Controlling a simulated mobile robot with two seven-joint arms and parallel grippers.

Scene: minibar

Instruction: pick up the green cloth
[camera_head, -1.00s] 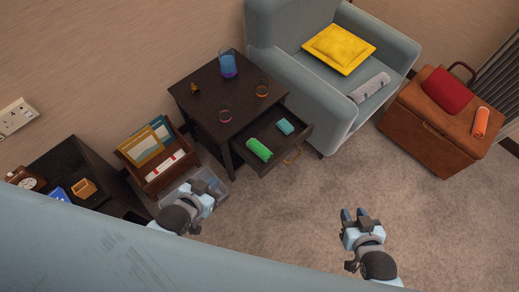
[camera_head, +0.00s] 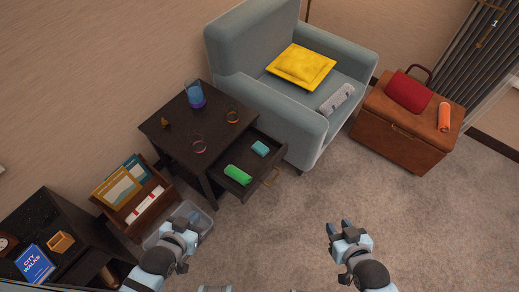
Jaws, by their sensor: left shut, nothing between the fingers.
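A rolled green cloth (camera_head: 238,174) lies in the pulled-out drawer (camera_head: 224,189) of the dark side table (camera_head: 172,128). A smaller teal item (camera_head: 260,148) lies behind it to the right in the same drawer. My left gripper (camera_head: 185,229) is shut and empty, below and left of the drawer in the picture, apart from the cloth. My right gripper (camera_head: 339,225) is empty over the carpet, to the right of and below the drawer, with its fingers apart.
A blue-purple glass (camera_head: 195,95) and two smaller glasses stand on the side table. A clear bin (camera_head: 200,218) sits near my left gripper. A grey armchair (camera_head: 249,45) stands beside the table. Brown chest (camera_head: 385,145) at right. Carpet (camera_head: 290,235) in front is open.

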